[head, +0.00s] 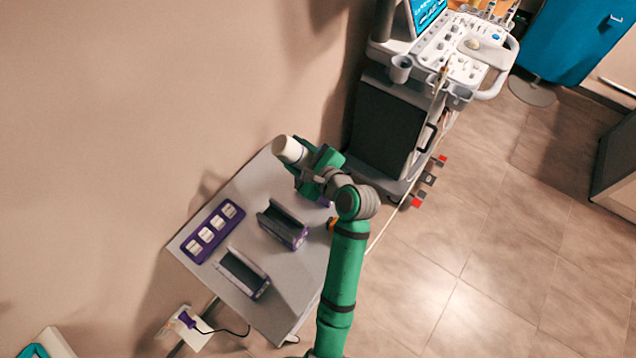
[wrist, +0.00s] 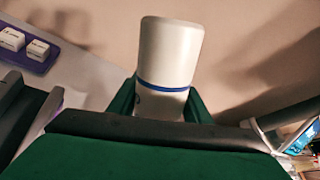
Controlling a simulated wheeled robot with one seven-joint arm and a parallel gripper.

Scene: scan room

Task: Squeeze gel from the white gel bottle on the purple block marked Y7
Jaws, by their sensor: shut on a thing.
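The white gel bottle (head: 287,148) is in my gripper (head: 309,166), above the far end of the grey table. In the wrist view the bottle (wrist: 168,55), with a blue ring, sticks out between the green fingers of my gripper (wrist: 160,104), which is shut on it. Purple pieces stand on the table: one dark-topped holder (head: 284,228) near the middle and another (head: 243,273) at the front. A bit of purple shows beside my arm, mostly hidden. I cannot read the mark Y7 on any of them.
A purple tray (head: 187,249) with several white blocks lies along the table's left edge; part of it (wrist: 37,64) shows in the wrist view. The grey table (head: 241,193) has bare room between. An ultrasound cart (head: 388,128) stands close behind. A wall is at the left.

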